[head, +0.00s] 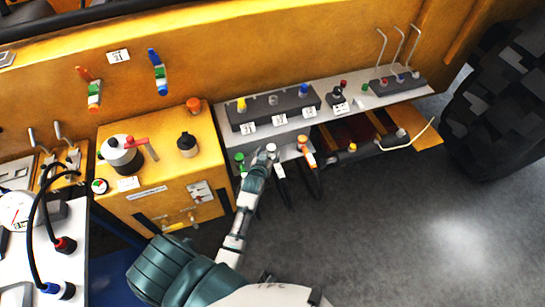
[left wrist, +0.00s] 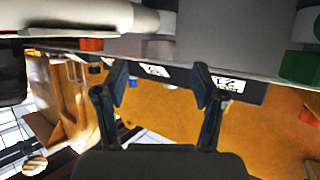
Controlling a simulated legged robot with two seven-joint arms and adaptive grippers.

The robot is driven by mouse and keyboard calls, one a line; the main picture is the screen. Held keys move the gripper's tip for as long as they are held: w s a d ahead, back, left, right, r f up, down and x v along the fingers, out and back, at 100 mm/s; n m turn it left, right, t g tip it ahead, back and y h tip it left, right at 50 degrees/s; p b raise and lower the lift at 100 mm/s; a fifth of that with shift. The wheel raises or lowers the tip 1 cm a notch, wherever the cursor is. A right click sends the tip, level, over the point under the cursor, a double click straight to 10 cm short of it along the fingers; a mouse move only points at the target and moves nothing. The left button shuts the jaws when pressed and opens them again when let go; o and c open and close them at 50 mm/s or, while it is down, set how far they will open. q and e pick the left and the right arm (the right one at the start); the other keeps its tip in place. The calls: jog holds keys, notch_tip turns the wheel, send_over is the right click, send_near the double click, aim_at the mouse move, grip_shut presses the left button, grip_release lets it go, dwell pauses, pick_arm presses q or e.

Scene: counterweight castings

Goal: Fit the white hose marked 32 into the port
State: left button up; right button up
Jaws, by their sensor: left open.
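The white hose's pale end (head: 271,148) stands at the front edge of the grey shelf, between a green-ended hose (head: 240,158) and an orange-ended hose (head: 303,142). Its dark tube hangs below. My left gripper (head: 262,155) is beside the white end, from the lower left. In the left wrist view the left gripper's two fingers (left wrist: 160,85) are apart; I cannot tell whether the hose lies between them. A dark port block (head: 273,108) on the shelf has yellow, grey and blue fittings with white number labels, too small to read surely. My right gripper is not in view.
A yellow box (head: 165,190) with a pot and red handle stands left of the arm. A second dark block (head: 397,84) with bent metal rods is at the shelf's right end. Open grey floor (head: 370,230) lies below; a large tyre (head: 495,100) is at right.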

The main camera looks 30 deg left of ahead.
aim_at(270, 151)
pick_arm(q)
jog(key=shift+x, duration=0.85)
jog(key=shift+w+a+f, duration=0.2)
jog(key=shift+w+f, duration=0.6)
jog(key=shift+w, duration=0.2)
jog(key=shift+w+f, duration=0.2)
jog(key=shift+w, duration=0.35)
jog(key=shift+s, duration=0.1)
jog(key=c, duration=0.3)
jog(key=shift+a, duration=0.2)
grip_shut()
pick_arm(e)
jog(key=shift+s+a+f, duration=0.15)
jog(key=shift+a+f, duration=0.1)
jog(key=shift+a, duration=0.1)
